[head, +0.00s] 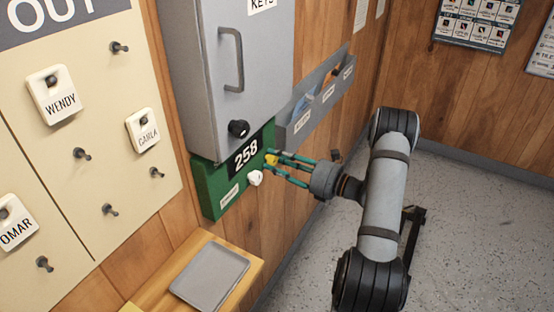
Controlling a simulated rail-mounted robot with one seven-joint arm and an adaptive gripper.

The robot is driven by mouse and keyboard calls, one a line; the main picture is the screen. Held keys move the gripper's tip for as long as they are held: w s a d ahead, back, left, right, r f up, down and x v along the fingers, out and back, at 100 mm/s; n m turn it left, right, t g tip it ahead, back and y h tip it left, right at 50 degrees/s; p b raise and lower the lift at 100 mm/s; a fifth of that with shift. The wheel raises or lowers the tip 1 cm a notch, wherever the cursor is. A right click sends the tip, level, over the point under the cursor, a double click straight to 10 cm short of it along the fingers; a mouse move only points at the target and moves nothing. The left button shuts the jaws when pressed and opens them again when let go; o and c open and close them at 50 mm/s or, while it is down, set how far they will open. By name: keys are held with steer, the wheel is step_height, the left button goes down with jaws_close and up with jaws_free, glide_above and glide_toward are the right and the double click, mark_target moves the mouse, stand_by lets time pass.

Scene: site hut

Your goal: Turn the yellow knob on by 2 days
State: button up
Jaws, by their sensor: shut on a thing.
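A green counter box (209,189) hangs on the wood wall under a grey key cabinet. Its black display shows the number 258 (246,151). The yellow knob (271,160) is at the right of the box, just beside the display. My gripper (276,163) is shut on the yellow knob, its teal fingers reaching in from the right and partly hiding it. A white knob (255,178) sits just below, apart from the yellow one and close to the lower finger. A small white label (229,196) is on the box's lower left.
The grey key cabinet (260,60), with a handle and black knob (239,128), stands out directly above. Grey wall pockets (300,121) are at the upper right. A grey tray (210,274) lies on a wooden shelf below. A peg board (95,175) with name tags is at the left.

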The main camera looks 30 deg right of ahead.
steer(key=shift+s+a+f, duration=0.1)
steer(key=shift+s+f, duration=0.05)
steer(key=shift+f, duration=0.1)
steer(key=o, duration=1.2)
steer(key=shift+r, duration=0.15)
steer(key=shift+c, duration=0.2)
steer(key=v, duration=1.2)
